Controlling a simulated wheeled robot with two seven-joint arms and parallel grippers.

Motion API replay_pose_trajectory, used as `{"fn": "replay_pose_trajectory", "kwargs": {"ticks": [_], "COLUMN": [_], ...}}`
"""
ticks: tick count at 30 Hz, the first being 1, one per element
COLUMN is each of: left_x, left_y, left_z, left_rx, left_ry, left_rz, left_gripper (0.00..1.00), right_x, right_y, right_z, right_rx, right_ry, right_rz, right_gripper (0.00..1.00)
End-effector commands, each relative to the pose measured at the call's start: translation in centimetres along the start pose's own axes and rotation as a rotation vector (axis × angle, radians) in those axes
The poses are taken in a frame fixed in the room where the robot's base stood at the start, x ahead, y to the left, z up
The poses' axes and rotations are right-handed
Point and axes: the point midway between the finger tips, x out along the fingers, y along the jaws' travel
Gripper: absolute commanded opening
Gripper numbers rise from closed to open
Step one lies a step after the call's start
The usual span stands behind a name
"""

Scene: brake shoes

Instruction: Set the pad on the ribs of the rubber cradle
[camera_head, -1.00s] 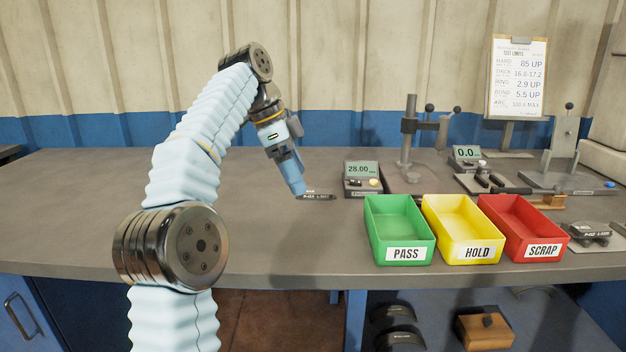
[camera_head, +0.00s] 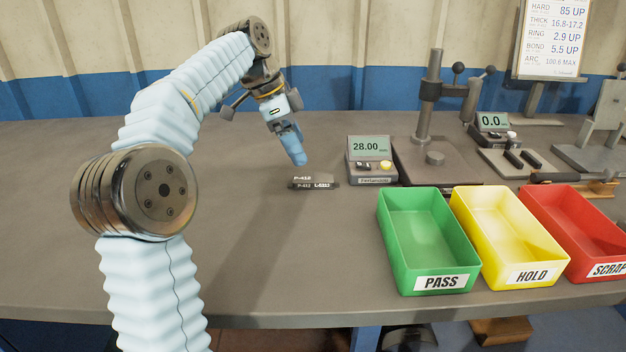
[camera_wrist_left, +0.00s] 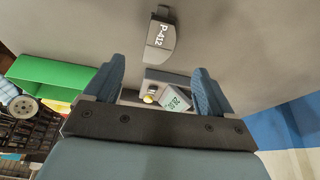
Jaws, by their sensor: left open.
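The dark grey pad (camera_head: 313,182), marked P-412, lies on the bench left of the 28.00 gauge. It also shows in the left wrist view (camera_wrist_left: 160,38), beyond the fingertips. My left gripper (camera_head: 298,163) is just above and left of the pad, apart from it. In the left wrist view its two blue fingers (camera_wrist_left: 158,75) are spread with nothing between them. Two black ribs (camera_head: 521,158) on a grey plate near the 0.0 display look like the rubber cradle; they are bare. My right gripper is not in view.
The 28.00 gauge (camera_head: 371,160) stands right of the pad. Green (camera_head: 427,240), yellow (camera_head: 507,240) and red (camera_head: 580,230) bins line the front right. A wooden-handled tool (camera_head: 603,187) lies near the ribs. The bench's left side is clear.

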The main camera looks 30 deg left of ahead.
Motion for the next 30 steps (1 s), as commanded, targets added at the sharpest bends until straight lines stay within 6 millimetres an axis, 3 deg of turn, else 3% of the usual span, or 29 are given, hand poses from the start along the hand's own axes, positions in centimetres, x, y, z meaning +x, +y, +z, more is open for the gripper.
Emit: {"fn": "replay_pose_trajectory", "kwargs": {"ticks": [8, 16, 25, 30], "left_x": [2.8, 6.8, 7.4, 7.4], "left_y": [0.0, -0.2, -0.3, -0.3], "left_z": [0.1, 0.4, 0.4, 0.4], "left_rx": [0.0, 0.002, 0.001, 0.001], "left_ry": [0.0, 0.0, 0.001, 0.001], "left_rz": [-0.001, 0.001, -0.002, -0.001], "left_gripper": [0.84, 0.84, 0.84, 0.58], "right_x": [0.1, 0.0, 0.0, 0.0], "right_y": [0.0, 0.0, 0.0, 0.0], "right_z": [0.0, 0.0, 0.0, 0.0], "right_rx": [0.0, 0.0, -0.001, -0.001], "right_ry": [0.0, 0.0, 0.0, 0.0], "right_rz": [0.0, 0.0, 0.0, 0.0], "right_gripper": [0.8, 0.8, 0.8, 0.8]}}
